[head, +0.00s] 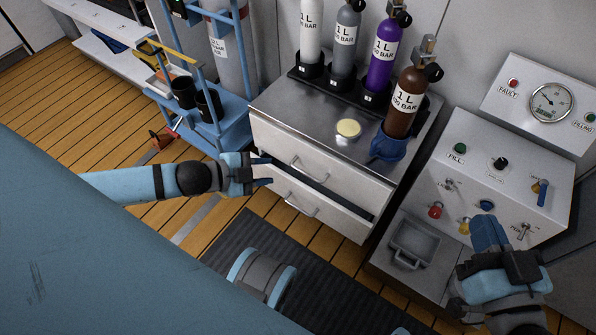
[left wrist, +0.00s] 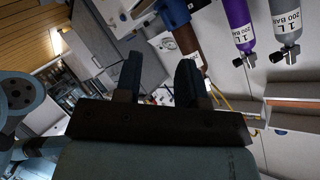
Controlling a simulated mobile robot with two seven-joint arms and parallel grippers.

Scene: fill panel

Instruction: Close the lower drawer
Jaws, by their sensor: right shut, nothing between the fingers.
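The lower drawer (head: 325,213) is the bottom white drawer of a metal-topped cabinet. It stands partly out; a dark gap shows between its front and the upper drawer (head: 335,175). Its curved handle (head: 300,206) faces me. My left gripper (head: 264,171) is at the left end of the drawer fronts, near the dark gap; I cannot tell if it touches. In the left wrist view its two fingers (left wrist: 158,78) are apart with nothing between them. My right gripper (head: 487,232) is shut and empty in front of the control panel, right of the cabinet.
Several gas cylinders and a blue clamp (head: 388,146) holding a brown cylinder (head: 408,103) are on the cabinet top (head: 290,105). A blue cart (head: 222,130) stands left. The fill panel (head: 500,165) and a grey tray (head: 417,240) are right. A dark mat (head: 235,248) lies in front.

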